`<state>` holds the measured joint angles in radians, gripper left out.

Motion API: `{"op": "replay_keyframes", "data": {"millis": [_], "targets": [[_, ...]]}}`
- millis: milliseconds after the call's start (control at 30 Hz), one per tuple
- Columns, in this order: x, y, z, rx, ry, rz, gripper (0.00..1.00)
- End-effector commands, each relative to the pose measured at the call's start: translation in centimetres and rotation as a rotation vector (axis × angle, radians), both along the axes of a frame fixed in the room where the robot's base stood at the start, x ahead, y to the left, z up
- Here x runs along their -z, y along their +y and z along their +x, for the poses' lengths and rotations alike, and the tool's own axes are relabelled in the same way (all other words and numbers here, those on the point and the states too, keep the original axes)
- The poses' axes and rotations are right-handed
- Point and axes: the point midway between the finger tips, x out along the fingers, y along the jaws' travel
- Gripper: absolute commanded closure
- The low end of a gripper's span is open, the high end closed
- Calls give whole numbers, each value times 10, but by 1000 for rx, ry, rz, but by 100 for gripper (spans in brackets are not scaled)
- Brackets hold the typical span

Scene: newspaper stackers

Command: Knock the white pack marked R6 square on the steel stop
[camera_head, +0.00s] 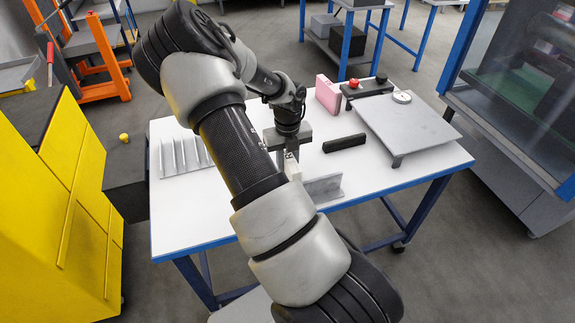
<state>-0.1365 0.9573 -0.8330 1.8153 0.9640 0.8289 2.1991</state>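My gripper (291,152) points down over the middle of the white table, beyond my forearm. A pale, whitish pack (293,169) shows at its fingertips, and the fingers look closed on its upper part. My arm hides part of the pack, and I cannot read any R6 mark on it. The steel stop (324,188), a grey upright plate on a flat foot, stands near the table's front edge. It is just right of and nearer than the pack. I cannot tell whether the pack touches the stop.
On the white table (225,218) are a finned metal rack (183,158) at left, a black bar (344,143), a pink block (328,94), a black box with a red button (366,88) and a raised grey plate (408,125). Yellow cabinets (65,190) stand left.

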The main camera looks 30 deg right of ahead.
Motion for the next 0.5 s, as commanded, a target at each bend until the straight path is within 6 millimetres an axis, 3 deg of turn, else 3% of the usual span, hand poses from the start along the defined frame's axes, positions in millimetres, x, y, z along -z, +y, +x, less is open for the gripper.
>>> {"op": "replay_keyframes", "data": {"millis": [267, 500], "targets": [[3, 2, -7, 2, 16, 8, 100], [2, -2, 5, 1, 14, 6, 100]]}}
